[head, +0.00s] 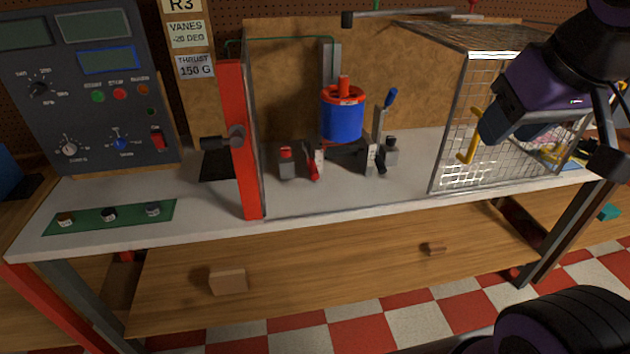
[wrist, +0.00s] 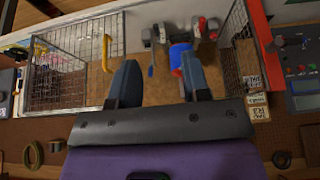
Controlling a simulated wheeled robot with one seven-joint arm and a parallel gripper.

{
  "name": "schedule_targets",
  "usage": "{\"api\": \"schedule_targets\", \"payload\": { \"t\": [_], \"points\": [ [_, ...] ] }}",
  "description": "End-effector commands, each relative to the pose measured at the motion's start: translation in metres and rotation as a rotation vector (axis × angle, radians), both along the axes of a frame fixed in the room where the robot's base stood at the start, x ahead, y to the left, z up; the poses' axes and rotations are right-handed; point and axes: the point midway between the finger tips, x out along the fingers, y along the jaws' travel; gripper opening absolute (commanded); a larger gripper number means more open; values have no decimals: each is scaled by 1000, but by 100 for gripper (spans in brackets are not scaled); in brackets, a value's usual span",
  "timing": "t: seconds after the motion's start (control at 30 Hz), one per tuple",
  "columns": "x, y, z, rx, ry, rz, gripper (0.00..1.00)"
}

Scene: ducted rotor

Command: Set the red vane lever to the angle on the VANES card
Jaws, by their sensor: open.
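The red vane lever (head: 313,170) is low at the front left of the rotor stand, pointing down towards the front; its exact angle is too small to read. In the wrist view a small red part (wrist: 202,24) shows near the stand. The VANES card (head: 187,35) reads -20 DEG. The blue rotor duct (head: 342,120) with a red top stands behind the levers and also shows in the wrist view (wrist: 177,57). My gripper (head: 508,130) is open and empty, right of the rotor and close to the yellow handle; its fingers show in the wrist view (wrist: 162,85).
A blue-tipped lever (head: 386,112) stands up right of the duct. The mesh guard (head: 490,95) with its yellow handle (head: 470,142) is on the right, a red post (head: 243,140) on the left. A control panel (head: 90,85) stands far left.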

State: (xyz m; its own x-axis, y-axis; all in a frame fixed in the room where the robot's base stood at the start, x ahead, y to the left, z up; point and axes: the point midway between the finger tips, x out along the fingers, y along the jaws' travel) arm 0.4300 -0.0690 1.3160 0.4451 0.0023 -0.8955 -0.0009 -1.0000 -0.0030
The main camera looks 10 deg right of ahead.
Motion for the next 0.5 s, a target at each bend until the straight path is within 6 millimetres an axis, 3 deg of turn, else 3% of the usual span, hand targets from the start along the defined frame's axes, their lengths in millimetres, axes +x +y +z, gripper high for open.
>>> {"api": "schedule_targets", "payload": {
  "t": [0.13,0.23,0.5],
  "points": [
    [7,0,-1,-3,-4,-6,55],
    [25,0,-4,-7,-24,-22,55],
    [112,3,-25,-10,-133,-73,55]
  ]
}}
